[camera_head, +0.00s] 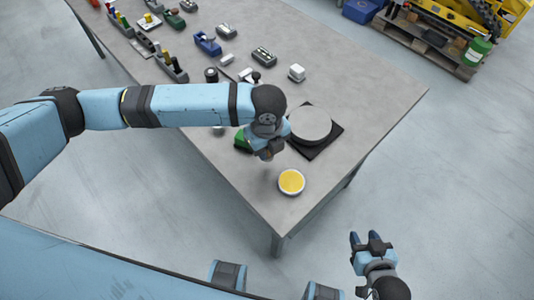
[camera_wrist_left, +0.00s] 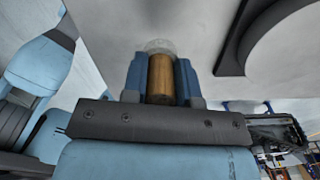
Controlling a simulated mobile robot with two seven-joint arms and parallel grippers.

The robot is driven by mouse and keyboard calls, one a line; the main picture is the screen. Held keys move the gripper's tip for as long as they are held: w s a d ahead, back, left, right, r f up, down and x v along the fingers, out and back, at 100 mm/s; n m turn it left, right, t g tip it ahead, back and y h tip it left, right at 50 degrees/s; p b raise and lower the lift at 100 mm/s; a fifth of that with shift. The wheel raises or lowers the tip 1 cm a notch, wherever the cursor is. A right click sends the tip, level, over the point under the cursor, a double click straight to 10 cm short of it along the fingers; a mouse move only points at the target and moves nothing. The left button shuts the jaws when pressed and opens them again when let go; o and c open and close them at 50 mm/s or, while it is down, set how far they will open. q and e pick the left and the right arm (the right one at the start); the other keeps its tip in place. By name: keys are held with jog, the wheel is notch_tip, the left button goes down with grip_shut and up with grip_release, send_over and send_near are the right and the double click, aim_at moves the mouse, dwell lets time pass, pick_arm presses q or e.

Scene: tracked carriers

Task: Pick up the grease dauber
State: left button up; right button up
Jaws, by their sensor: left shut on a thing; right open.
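The grease dauber (camera_wrist_left: 161,78) shows in the left wrist view as a wooden cylinder with a pale, translucent round end beyond it. My left gripper (camera_wrist_left: 161,72) is shut on its wooden part, with one blue finger on each side. In the head view my left gripper (camera_head: 266,152) is over the near end of the table, just up and left of the yellow-topped tin. The dauber is mostly hidden there by the gripper and wrist. My right gripper (camera_head: 366,240) is open and empty, off the table at the lower right.
A round white tin with a yellow top (camera_head: 291,182) stands near the table's near corner. A grey disc (camera_head: 310,123) sits on a black square mat (camera_head: 327,143). A green thing (camera_head: 241,139) is partly hidden beside my left wrist. Several small trays and parts cover the far table (camera_head: 365,80).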

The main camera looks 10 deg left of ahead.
pick_arm(q)
notch_tip(320, 180, up, 16)
jog(key=shift+f, duration=0.25)
jog(key=shift+o, duration=0.9)
jog(key=shift+c, duration=0.4)
jog(key=shift+a+f, duration=0.1)
dwell(1.0)
